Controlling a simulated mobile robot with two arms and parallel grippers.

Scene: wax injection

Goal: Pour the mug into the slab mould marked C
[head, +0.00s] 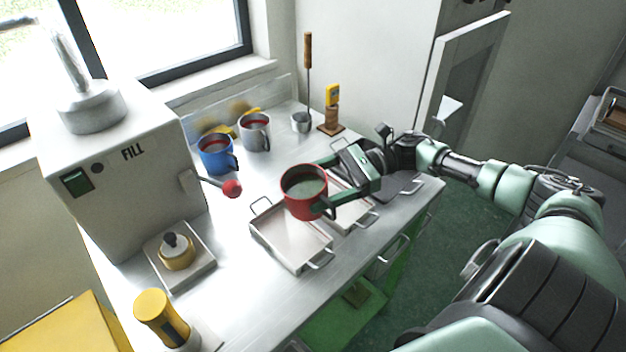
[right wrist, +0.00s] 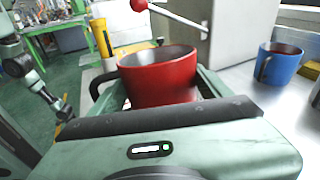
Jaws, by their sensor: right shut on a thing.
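A red mug (head: 304,203) with a greyish-green fill inside is in my right gripper (head: 318,184), above the shallow metal moulds. It also shows in the right wrist view (right wrist: 160,82), between the two fingers and close to upright, with a dark handle at its left. Three moulds with wire handles lie in a row on the bench: a near one (head: 288,245) left of and below the mug, a middle one (head: 352,214) partly hidden by the gripper, and a far one (head: 404,183) mostly behind it. I cannot read any letter on them.
A blue mug (head: 215,158) and a grey mug (head: 255,136), both with red contents, stand at the back. The FILL machine (head: 120,190) with its red-knobbed lever (head: 231,188) stands at left.

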